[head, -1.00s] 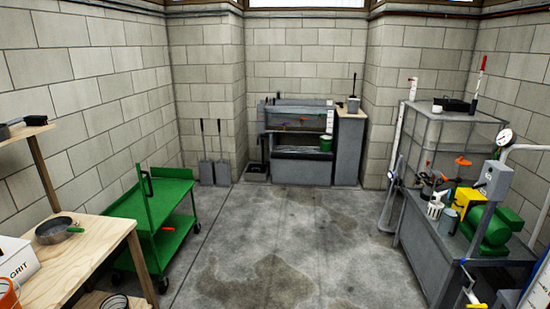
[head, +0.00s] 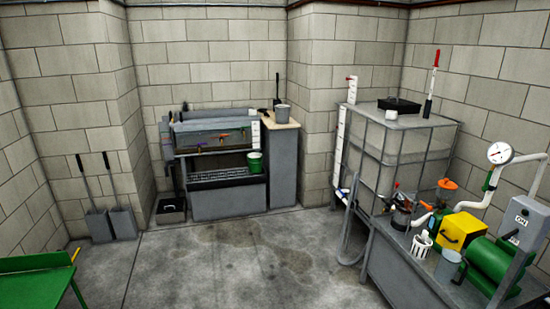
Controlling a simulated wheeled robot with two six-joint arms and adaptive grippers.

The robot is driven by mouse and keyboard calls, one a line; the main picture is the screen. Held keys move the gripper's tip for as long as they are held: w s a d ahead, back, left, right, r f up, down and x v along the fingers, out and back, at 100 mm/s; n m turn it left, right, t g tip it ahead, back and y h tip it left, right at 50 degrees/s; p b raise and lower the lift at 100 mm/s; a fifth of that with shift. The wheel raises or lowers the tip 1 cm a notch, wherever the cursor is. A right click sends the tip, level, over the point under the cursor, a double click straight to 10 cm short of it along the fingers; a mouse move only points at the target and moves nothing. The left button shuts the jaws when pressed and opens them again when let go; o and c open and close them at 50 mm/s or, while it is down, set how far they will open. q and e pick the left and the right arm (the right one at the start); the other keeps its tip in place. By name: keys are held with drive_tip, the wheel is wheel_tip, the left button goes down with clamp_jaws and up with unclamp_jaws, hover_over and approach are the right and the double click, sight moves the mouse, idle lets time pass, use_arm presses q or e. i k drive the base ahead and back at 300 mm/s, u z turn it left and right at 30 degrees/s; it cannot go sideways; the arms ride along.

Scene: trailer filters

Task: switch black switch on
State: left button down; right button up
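A grey control box (head: 524,222) stands at the right edge, above and behind a green motor (head: 494,268). A small pale label with dark lettering (head: 520,221) is on its front. A small dark part, possibly the black switch (head: 511,237), shows low on the box. It is too small to tell its position or whether it is on. Neither of my grippers is in view.
A yellow box (head: 460,232), a white basket (head: 421,245) and a grey cup (head: 447,266) stand on the grey bench left of the motor. A caged tank (head: 402,150) is behind. A green cart (head: 36,280) is at lower left. The middle floor (head: 240,270) is clear.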

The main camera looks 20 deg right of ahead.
sight(507, 236)
drive_tip(key=z, duration=0.3)
drive_tip(key=i, duration=1.2)
drive_tip(key=z, duration=1.15)
drive_tip(key=i, duration=0.9)
drive_tip(key=z, duration=1.55)
drive_tip(key=i, duration=0.75)
drive_tip(key=z, duration=0.5)
